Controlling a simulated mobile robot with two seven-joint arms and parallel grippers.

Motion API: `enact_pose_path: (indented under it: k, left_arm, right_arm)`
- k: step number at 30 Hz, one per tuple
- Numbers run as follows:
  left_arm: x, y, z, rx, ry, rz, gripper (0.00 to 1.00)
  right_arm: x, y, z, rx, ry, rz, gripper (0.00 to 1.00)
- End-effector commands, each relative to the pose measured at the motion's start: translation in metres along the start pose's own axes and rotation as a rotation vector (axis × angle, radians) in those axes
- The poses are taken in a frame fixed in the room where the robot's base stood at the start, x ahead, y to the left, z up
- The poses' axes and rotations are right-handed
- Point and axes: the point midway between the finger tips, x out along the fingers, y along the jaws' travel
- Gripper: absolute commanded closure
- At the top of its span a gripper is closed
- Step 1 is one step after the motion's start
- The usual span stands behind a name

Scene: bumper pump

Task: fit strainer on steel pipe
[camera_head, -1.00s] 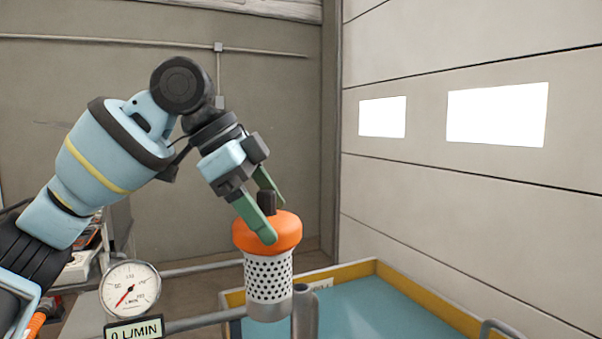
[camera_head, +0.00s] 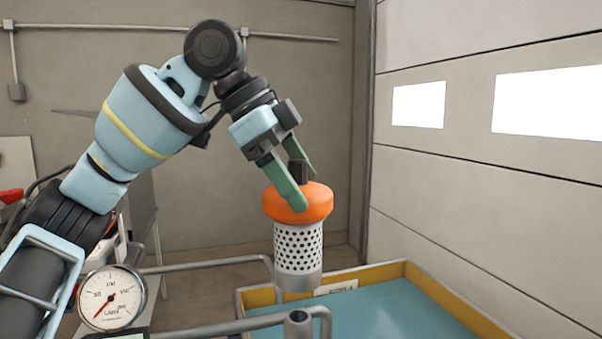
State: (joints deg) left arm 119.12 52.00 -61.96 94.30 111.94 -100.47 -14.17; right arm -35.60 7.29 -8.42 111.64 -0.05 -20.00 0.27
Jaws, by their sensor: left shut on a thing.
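The strainer (camera_head: 298,246) has an orange cap, a white perforated body and a grey lower collar. My left gripper (camera_head: 298,186) is shut on the strainer's dark top knob, with its green fingers close to the orange cap. The strainer hangs roughly upright. A grey steel pipe (camera_head: 298,325) with an open upright end shows below the strainer at the bottom of the view. In the picture a gap separates the strainer's collar from the pipe's mouth. I cannot tell how far apart they are in depth. My right gripper is not in view.
A yellow-rimmed tank (camera_head: 406,270) with a blue-green inside lies behind and right of the pipe. Another grey pipe (camera_head: 205,264) runs behind toward the tank. A round dial gauge (camera_head: 112,298) stands at the lower left. The space right of the strainer is free.

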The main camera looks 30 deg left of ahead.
Motion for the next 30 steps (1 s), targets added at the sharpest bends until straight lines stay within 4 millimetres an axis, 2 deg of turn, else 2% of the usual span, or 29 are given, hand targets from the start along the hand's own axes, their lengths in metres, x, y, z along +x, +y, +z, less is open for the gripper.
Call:
enact_pose_path:
  k: [19, 30]
  left_arm:
    - [0.041, 0.007, 0.025, 0.0, 0.0, 0.002, 0.56]
    - [0.049, 0.008, 0.03, 0.0, 0.001, 0.0, 0.56]
  right_arm:
    - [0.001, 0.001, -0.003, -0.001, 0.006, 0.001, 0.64]
    - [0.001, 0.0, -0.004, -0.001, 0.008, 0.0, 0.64]
